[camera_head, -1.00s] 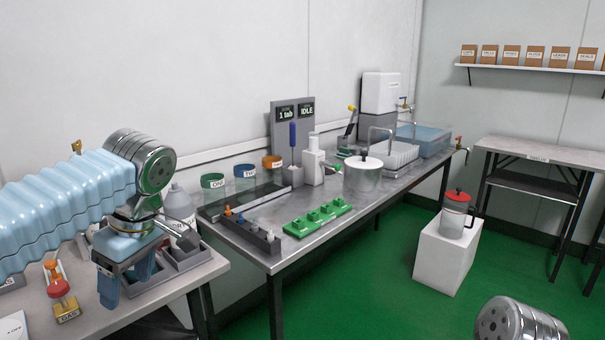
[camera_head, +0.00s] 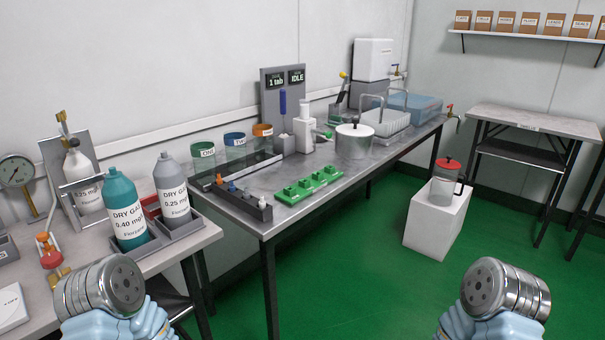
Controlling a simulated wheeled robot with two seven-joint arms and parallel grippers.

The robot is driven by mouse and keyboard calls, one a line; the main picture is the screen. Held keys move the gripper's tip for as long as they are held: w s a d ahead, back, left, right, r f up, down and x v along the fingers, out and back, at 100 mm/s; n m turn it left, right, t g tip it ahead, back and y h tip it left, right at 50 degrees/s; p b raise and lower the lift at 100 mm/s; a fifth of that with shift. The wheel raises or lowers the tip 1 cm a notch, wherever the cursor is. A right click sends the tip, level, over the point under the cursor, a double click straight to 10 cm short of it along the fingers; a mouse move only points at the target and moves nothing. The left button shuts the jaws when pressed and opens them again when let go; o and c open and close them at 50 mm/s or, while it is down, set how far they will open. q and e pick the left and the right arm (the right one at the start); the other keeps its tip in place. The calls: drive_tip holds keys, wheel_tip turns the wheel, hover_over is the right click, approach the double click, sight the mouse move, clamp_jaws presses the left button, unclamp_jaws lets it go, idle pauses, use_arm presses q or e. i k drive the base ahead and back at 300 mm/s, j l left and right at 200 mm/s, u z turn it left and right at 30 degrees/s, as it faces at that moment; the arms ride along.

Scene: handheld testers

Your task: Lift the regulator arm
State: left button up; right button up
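A gas bottle (camera_head: 84,183) labelled 0.25 mg stands in a grey metal stand at the left of the near bench. A brass fitting (camera_head: 63,125) with a thin dark lever is above its top; this may be the regulator arm, but I cannot tell. A round dial gauge (camera_head: 16,171) on a brass stem is at the left edge. A teal dry gas bottle (camera_head: 126,208) labelled 0.40 mg and a grey dry gas bottle (camera_head: 172,187) labelled 0.25 mg stand upright in a grey holder. Only silver joints and blue links of my arms show; both grippers are out of view.
The near bench (camera_head: 207,236) also holds an orange-red knobbed piece (camera_head: 49,249). A longer steel bench (camera_head: 288,210) carries a black rack (camera_head: 238,201), a green block (camera_head: 309,184) and a pot (camera_head: 355,141).

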sight(69, 140)
drive_tip(key=u, duration=1.3)
